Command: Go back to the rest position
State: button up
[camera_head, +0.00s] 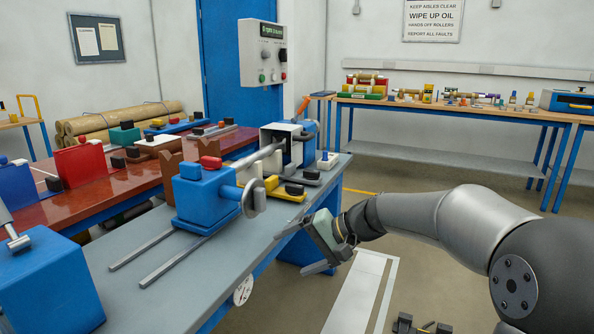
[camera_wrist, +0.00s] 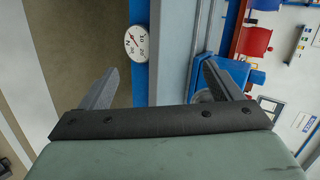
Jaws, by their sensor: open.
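My gripper (camera_head: 304,247) is at the front edge of the grey-topped bench (camera_head: 125,278), right of the blue tailstock-like block (camera_head: 203,200) with its round disc. Its two grey fingers are spread apart. In the wrist view my gripper (camera_wrist: 158,78) shows the same fingers wide apart, with nothing between them. The wrist picture looks turned sideways, with the blue bench edge (camera_wrist: 140,82) running up behind the gap. I cannot tell whether a finger touches the bench.
A white dial gauge (camera_head: 243,289) hangs on the bench front. A red-topped table (camera_head: 90,213) stands behind. Open floor (camera_head: 425,262) lies right of the bench, below my arm.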

jog(key=s+d+r+n+g+h+p, duration=0.1)
jog(key=s+d+r+h+p, duration=0.2)
jog(key=s+p, duration=0.3)
jog(key=s+d+r+n+h+p, duration=0.1)
jog(key=s+d+r+h+p, duration=0.2)
jog(key=s+p, duration=0.4)
jog(key=s+d+r+n+g+h+p, duration=0.1)
jog(key=s+d+r+h+p, duration=0.3)
jog(key=s, duration=1.2)
jog(key=d+p, duration=0.2)
jog(key=shift+d+g+p, duration=0.15)
jog(key=shift+g+p, duration=0.15)
jog(key=shift+p, duration=0.1)
jog(key=shift+r, duration=0.15)
